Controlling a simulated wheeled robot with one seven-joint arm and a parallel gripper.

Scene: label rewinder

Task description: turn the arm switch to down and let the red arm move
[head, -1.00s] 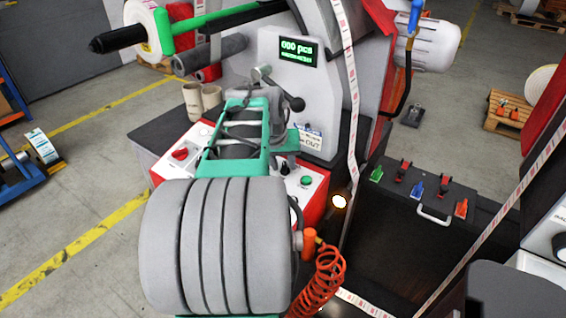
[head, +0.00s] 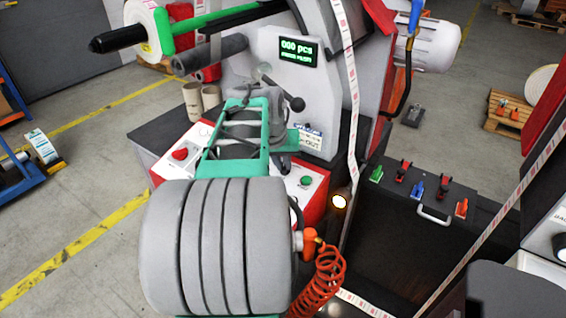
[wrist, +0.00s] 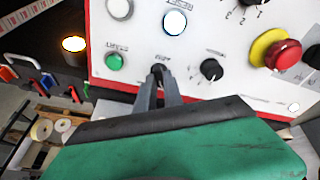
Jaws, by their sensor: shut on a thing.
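In the wrist view, my gripper (wrist: 158,84) has its two fingers closed around a small black knob (wrist: 158,69) on the white control panel (wrist: 215,35). The knob is partly hidden by the fingers, and its label is too small to read, so I cannot tell its setting. In the head view, my own arm hides most of this part of the panel. A red part (head: 379,14) shows at the top right of the machine; I cannot tell if it is the red arm.
Near the gripped knob are a green button (wrist: 114,61), another black knob (wrist: 210,69) and a red stop button on yellow (wrist: 282,56). A lit display (head: 299,50) stands above the panel. A label strip (head: 352,100) runs down beside it. A dark case (head: 440,189) is at right.

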